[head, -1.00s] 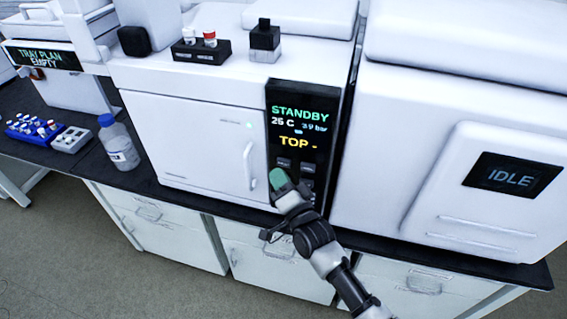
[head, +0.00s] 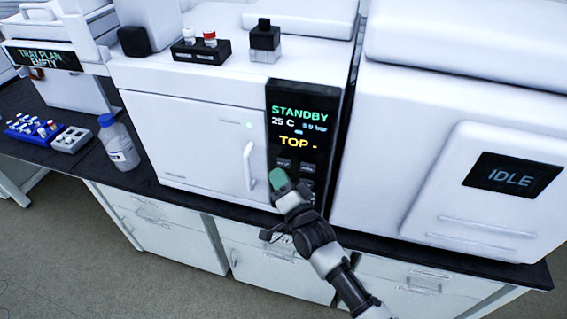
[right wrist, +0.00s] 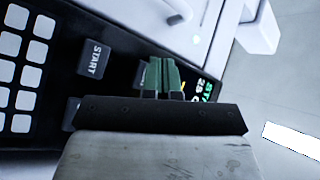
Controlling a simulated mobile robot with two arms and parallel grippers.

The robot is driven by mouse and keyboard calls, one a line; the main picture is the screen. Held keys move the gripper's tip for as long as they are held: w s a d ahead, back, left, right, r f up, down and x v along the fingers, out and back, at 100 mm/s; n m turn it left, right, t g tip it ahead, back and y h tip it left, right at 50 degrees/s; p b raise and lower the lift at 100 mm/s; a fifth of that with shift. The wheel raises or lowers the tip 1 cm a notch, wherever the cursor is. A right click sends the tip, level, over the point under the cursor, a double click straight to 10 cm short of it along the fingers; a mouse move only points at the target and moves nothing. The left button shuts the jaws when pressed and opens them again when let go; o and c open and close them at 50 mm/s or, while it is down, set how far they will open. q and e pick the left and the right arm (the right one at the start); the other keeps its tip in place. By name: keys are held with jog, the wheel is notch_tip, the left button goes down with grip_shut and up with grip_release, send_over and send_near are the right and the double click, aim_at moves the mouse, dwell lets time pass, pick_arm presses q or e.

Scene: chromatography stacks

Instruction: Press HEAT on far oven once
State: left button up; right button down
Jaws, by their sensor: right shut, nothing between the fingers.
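The oven (head: 190,130) is a white cabinet with a door and handle. Its dark panel (head: 300,150) reads STANDBY, 25 C and TOP -, with small dark keys (head: 307,169) below the text. My right gripper (head: 278,179) has green fingertips, is shut and empty, and lies in front of the lower left of the panel, hiding some keys. In the right wrist view, the green fingertips (right wrist: 165,75) are close to a dark key whose label they mostly hide. A START key (right wrist: 93,58) and a light keypad (right wrist: 22,60) lie left of them. I cannot tell whether the fingertips touch a key. My left gripper is not in view.
A white unit (head: 470,110) reading IDLE stands to the right. A blue-capped bottle (head: 118,145), a blue vial rack (head: 33,130) and a grey block (head: 71,139) stand on the dark bench at left. A black vial holder (head: 201,50) sits on the oven.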

jog(key=shift+w+d, duration=0.1)
jog(key=shift+w, duration=0.05)
jog(key=shift+w, duration=0.25)
jog(key=shift+w+d+b, duration=0.2)
jog(key=shift+w+b, duration=0.2)
jog(key=shift+b, duration=0.1)
dwell(0.8)
jog(key=shift+s+a+p, duration=0.25)
jog(key=shift+s+p, duration=0.25)
jog(key=shift+s, duration=0.35)
jog(key=s, duration=0.1)
jog(key=s+a+p, duration=0.1)
jog(key=s, duration=0.1)
jog(key=s+p, duration=0.1)
jog(key=shift+s+a, duration=0.3)
jog(key=shift+s, duration=0.05)
